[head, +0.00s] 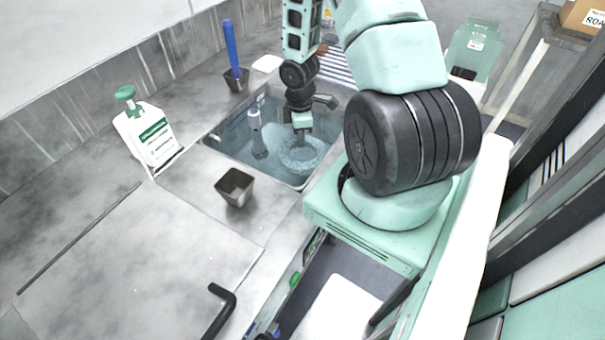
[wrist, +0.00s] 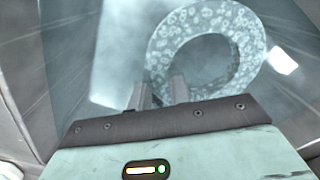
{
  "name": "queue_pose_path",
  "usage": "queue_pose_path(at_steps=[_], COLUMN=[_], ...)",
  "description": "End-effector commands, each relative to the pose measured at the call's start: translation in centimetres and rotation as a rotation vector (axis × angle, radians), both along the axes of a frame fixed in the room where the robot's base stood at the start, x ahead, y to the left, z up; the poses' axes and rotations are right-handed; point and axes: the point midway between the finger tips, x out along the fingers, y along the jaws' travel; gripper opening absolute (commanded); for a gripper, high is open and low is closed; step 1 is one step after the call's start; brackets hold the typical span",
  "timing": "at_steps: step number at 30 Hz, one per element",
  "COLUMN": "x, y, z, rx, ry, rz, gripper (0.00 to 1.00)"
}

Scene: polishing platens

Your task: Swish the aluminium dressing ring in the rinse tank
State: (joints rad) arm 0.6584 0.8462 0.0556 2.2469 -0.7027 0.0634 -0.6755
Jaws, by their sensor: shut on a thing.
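The aluminium dressing ring (wrist: 200,42) is a pale flat ring with a pattern of round marks. In the head view the ring (head: 303,160) is down inside the rinse tank (head: 212,137), a sunken basin of bluish water. My gripper (head: 301,135) reaches down into the tank from above. In the wrist view my gripper (wrist: 163,92) has its two fingers at the near lower left rim of the ring, shut on it. The ring's exact depth in the water is hard to tell.
A grey upright fitting (head: 257,135) stands in the tank left of my gripper. A small empty metal cup (head: 235,187) is near the tank's front edge. A white and green bottle (head: 150,135) stands to the left. A blue stick in a cup (head: 236,78) is behind.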

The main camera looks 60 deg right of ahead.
Motion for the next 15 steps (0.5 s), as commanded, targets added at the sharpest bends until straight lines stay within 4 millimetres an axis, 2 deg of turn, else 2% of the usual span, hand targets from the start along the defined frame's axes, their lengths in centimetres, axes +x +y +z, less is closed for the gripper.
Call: queue_pose_path(at_steps=[4, 15], x=[0.04, 0.02], y=[-0.02, -0.04], z=[-0.87, -0.63], rx=[-0.001, -0.001], ry=[-0.001, -0.001], rz=[0.0, 0.0], gripper=[0.0, 0.0])
